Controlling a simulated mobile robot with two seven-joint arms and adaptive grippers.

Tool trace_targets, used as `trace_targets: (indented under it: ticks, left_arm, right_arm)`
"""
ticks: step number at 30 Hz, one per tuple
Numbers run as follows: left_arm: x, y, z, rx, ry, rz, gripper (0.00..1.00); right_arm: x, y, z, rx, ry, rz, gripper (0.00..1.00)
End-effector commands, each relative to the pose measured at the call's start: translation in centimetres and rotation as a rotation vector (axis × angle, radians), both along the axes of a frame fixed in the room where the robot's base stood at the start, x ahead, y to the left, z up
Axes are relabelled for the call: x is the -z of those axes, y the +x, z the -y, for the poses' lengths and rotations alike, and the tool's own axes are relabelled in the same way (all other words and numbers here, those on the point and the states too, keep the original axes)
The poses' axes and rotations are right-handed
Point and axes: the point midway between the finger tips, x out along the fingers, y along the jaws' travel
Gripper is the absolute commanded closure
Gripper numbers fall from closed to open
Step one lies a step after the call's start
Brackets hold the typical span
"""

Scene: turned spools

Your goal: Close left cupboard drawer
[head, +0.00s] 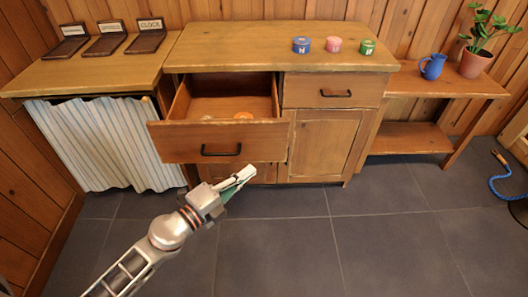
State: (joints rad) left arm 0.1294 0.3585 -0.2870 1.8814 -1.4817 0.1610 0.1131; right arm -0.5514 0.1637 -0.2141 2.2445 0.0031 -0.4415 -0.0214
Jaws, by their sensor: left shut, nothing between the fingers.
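The left cupboard drawer (215,142) is pulled well out of the wooden cupboard (325,145). It has a dark handle (221,150) on its front. Inside it lie small round orange and pale items (242,115), partly hidden by the front panel. My left gripper (247,173) is shut and empty. In the picture it appears just below the right part of the drawer front, over the lower drawer (212,172). I cannot tell whether it touches either. My right gripper is not in view.
The right upper drawer (330,90) is shut. A curtained counter (100,145) stands left, a bench with blue jug (433,67) and plant right. The tiled floor (340,240) in front is mostly clear.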

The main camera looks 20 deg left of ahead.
Motion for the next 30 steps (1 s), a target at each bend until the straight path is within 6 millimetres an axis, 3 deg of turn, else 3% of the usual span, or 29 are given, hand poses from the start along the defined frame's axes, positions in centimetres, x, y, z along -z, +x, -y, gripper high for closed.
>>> trace_targets:
  ticks: [10,15,21,30]
  left_arm:
    - [-0.2,6.1,3.4,0.0,-0.001,0.002,1.0]
    - [0.5,8.2,2.5,-0.001,0.001,-0.005,1.0]
    - [0.2,9.4,2.1,0.0,-0.001,-0.003,1.0]
    - [0.0,9.6,2.1,0.0,-0.001,0.0,1.0]
  right_arm:
    - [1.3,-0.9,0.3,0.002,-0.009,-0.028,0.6]
    - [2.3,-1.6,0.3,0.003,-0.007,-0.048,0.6]
    - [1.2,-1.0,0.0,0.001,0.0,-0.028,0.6]
    - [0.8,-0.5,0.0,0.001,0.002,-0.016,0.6]
